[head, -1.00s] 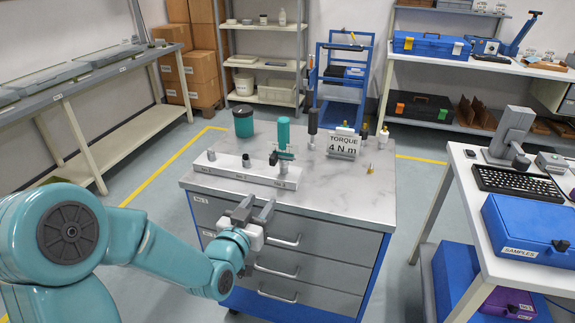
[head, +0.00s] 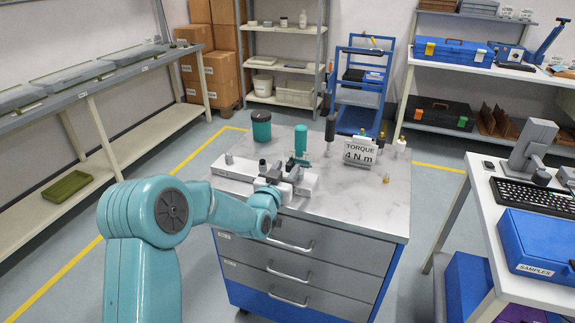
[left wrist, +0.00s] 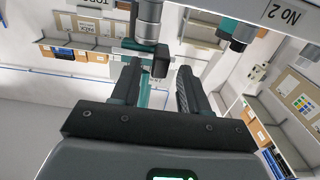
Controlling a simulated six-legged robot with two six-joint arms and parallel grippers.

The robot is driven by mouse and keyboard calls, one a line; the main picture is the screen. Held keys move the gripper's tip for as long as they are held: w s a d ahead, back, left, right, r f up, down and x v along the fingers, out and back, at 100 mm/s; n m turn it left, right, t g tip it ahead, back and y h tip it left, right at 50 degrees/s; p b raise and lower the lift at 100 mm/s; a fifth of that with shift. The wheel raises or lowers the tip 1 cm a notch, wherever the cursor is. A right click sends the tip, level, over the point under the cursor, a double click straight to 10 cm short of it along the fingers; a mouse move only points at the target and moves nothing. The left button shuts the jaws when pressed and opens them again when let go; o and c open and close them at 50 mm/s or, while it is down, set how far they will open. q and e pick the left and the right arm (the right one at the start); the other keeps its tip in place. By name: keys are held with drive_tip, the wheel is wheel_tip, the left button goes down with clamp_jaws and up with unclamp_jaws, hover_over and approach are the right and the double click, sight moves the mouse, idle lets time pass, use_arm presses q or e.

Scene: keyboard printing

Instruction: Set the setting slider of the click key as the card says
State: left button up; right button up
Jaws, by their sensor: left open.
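The card (head: 360,152) stands on the cart top and reads "TORQUE 4 N m". The click key seems to be the upright tool with the teal handle (head: 300,138) at the white rail (head: 232,168). My left gripper (head: 284,178) is open at the near side of the rail, just below the key, and hides part of it. In the left wrist view, a small dark block (left wrist: 160,60), perhaps the slider, shows between the tips of my open fingers (left wrist: 158,72), beside a metal cylinder (left wrist: 149,22). I cannot tell whether they touch. Scale marks are not readable.
A teal tin (head: 261,127) and a dark-handled tool (head: 330,129) stand at the back of the cart. Small brass-coloured pieces lie near the card. The front right of the cart top (head: 370,205) is clear. A desk with a blue case (head: 540,240) stands at the right.

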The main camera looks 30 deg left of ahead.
use_arm(q)
drive_tip(key=shift+w+a, duration=0.1)
drive_tip(key=shift+w, duration=0.45)
clamp_jaws()
drive_tip(key=shift+w+d+f+b, duration=0.1)
drive_tip(key=shift+d+b, duration=0.3)
drive_tip(key=shift+b, duration=0.2)
drive_tip(key=shift+w+d+f+b, duration=0.1)
drive_tip(key=shift+d+b, duration=0.25)
drive_tip(key=shift+b, duration=0.2)
drive_tip(key=shift+d+r, duration=0.15)
drive_tip(key=shift+d, duration=0.1)
drive_tip(key=shift+r, duration=0.15)
unclamp_jaws()
drive_tip(key=shift+w, duration=0.1)
